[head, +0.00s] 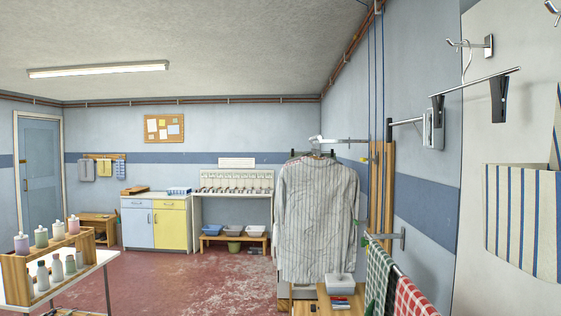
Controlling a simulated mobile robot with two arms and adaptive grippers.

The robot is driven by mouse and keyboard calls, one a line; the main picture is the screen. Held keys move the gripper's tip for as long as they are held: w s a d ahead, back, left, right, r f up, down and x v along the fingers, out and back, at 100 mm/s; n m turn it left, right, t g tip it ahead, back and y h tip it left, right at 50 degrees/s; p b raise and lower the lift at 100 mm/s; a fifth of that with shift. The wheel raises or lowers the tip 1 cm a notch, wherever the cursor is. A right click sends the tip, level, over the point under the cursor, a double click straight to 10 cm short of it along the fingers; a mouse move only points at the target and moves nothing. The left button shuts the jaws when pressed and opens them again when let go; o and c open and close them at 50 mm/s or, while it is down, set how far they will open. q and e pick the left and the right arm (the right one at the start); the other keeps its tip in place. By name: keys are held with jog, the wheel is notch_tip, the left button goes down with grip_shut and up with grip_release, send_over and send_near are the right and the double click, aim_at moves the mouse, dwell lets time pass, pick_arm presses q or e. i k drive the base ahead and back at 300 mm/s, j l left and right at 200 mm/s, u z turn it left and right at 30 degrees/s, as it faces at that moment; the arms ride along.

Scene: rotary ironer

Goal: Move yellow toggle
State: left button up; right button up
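No yellow toggle can be made out for certain in the head view. A tiny yellowish piece (376,158) shows at the upright wooden boards (388,200) on the right wall; it is too small to tell what it is. Small green pieces sit near the same boards. Blue cords (376,80) run down the wall above them. Neither of my grippers is in view.
A striped shirt (315,215) hangs in front of the boards' left side. Checked towels (380,275) hang on a rail at the lower right. A crate of bottles (18,280) stands on a table at left. A yellow-doored cabinet (171,229) is at the back. Red floor between is mostly open.

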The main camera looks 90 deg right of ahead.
aim_at(362, 159)
jog(key=z, duration=3.35)
jog(key=i+j+z, duration=0.4)
jog(key=i+j, duration=0.7)
jog(key=i, duration=0.1)
